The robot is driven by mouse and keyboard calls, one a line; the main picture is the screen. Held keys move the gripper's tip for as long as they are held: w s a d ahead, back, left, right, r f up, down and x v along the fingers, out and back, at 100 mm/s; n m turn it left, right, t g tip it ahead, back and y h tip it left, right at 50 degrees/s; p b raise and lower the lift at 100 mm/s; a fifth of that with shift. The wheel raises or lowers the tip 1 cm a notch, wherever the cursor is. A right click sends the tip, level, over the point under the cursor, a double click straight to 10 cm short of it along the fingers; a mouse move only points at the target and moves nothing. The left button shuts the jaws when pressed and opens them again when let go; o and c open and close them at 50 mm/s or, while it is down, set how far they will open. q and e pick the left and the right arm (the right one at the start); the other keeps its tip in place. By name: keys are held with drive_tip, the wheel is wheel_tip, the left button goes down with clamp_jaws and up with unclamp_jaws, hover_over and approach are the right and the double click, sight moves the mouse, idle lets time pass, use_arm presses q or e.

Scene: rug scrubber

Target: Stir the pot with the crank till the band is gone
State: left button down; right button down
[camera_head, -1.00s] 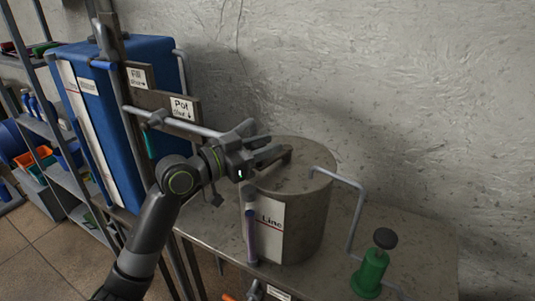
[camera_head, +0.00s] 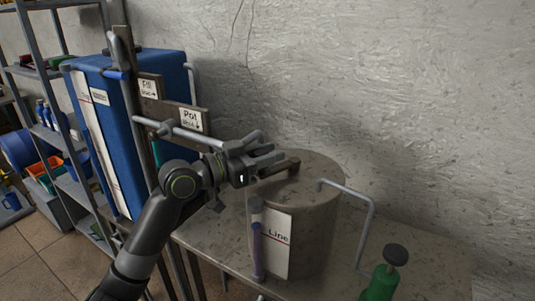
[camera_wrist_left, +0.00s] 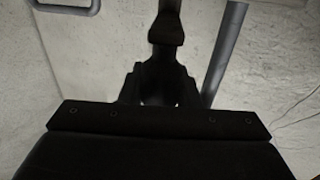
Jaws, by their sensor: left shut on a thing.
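The pot (camera_head: 325,225) is a grey-brown cylinder with a flat lid, standing on a bench. The crank (camera_head: 289,166) is a short dark bar across the lid's top. My left gripper (camera_head: 262,162) is at the crank's left end, shut on it; its jaws hide that end. In the left wrist view a dark piece (camera_wrist_left: 166,28) sticks out beyond the fingers, too dark to name surely. A sight tube (camera_head: 256,240) with purple in it stands at the pot's front, beside a white "Line" label (camera_head: 276,247). I cannot make out a separate band. My right gripper is out of view.
A grey pipe (camera_head: 367,225) bends from the pot's right side down toward a green bottle-like thing (camera_head: 380,283) with a dark knob. A blue tank (camera_head: 150,85) and a signed post (camera_head: 190,119) stand left. Bare bench top (camera_head: 430,262) lies at right.

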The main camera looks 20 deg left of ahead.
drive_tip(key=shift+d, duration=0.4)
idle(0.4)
use_arm(q)
drive_tip(key=c, duration=1.3)
unclamp_jaws()
drive_tip(key=shift+w, duration=0.1)
drive_tip(key=shift+c, duration=0.2)
drive_tip(key=shift+o, duration=1.3)
drive_tip(key=shift+w+a, duration=0.1)
